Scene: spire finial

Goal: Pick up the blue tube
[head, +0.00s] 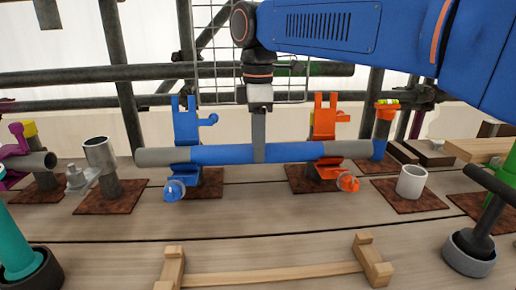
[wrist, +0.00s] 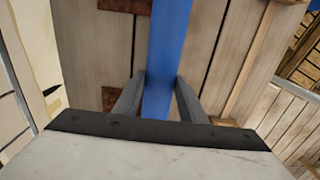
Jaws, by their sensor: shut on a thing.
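The blue tube (head: 222,154) lies level in the head view, with grey sections at both ends. It spans the blue clamp stand (head: 186,128) on the left and the orange clamp stand (head: 325,124) on the right. My gripper (head: 259,152) comes down from above and is shut on the tube near its middle. In the wrist view the blue tube (wrist: 167,50) runs between the two fingers of my gripper (wrist: 158,97). Whether the tube rests in the stands or just above them, I cannot tell.
A grey post with a coupler (head: 98,155) stands left. A white cup (head: 411,181) and an orange-topped post (head: 384,120) stand right. A wooden frame (head: 275,275) lies in front. Scaffold bars (head: 150,72) and a wire mesh (head: 220,60) stand behind.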

